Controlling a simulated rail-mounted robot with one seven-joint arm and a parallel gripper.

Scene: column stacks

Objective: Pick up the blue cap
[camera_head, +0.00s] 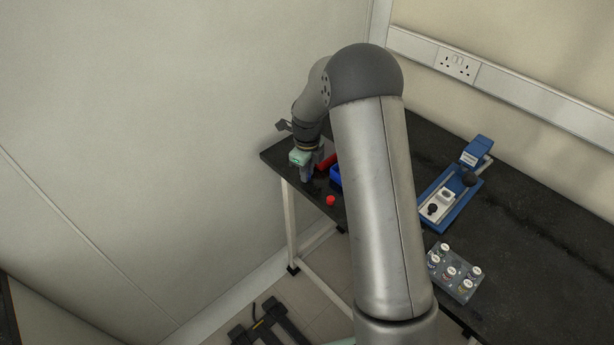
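My gripper (308,178) points down over the far left end of the black table. It is small in the view, and whether its fingers are apart or closed does not show. A small dark blue patch shows at the fingertips. It may be the blue cap, but I cannot tell whether it is held or lies on the table. A red cap (331,200) lies on the table just right of and in front of my gripper.
A blue open bin (336,176) and a red object (328,162) stand right of my gripper, partly hidden by my arm. A blue fixture (450,200) and a grey block with several round pieces (455,273) are farther right on the black table (540,235). A wall adjoins the left end.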

